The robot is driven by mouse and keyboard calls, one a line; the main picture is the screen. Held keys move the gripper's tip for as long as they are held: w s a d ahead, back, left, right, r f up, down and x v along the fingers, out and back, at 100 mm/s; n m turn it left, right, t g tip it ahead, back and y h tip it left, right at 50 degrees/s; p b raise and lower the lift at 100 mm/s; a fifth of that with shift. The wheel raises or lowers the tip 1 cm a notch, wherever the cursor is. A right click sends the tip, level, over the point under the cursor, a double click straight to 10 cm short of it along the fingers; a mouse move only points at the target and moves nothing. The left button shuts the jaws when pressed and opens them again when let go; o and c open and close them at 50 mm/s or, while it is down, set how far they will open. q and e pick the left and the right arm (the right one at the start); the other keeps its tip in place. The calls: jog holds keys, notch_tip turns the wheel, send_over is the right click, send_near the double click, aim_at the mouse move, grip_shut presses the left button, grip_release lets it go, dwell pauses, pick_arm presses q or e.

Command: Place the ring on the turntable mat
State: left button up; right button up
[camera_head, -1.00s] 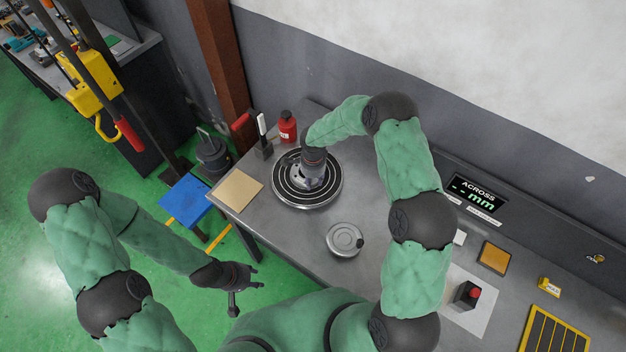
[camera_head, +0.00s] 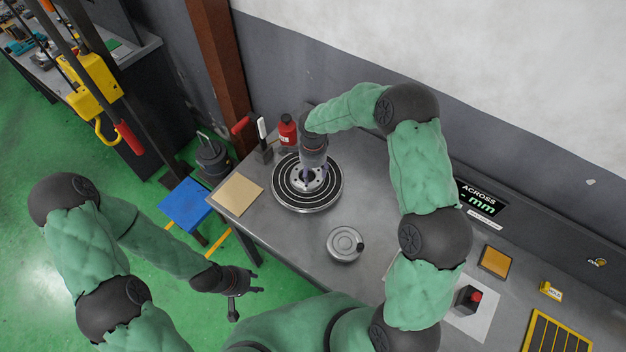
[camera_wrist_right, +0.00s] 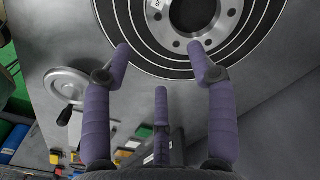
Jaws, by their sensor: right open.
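The ring is a silver metal flange with bolt holes and a dark centre. It lies flat on the turntable mat in the head view (camera_head: 300,184) and in the right wrist view (camera_wrist_right: 167,32). The turntable mat is black with pale concentric circles, in the head view (camera_head: 283,190) and the wrist view (camera_wrist_right: 268,28). My right gripper (camera_wrist_right: 158,47) is open and empty, its purple fingers spread above the ring's near edge. In the head view my right gripper (camera_head: 308,174) partly hides the ring. My left gripper (camera_head: 258,280) is empty, fingers apart, over the floor.
A handwheel (camera_head: 343,243) stands on the grey bench in front of the turntable. A tan pad (camera_head: 237,194), a red bottle (camera_head: 287,130) and a white-handled tool (camera_head: 262,135) are around it. A red-button box (camera_head: 468,298) and a display (camera_head: 482,198) are at right.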

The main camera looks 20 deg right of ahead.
jog(key=shift+r, duration=2.15)
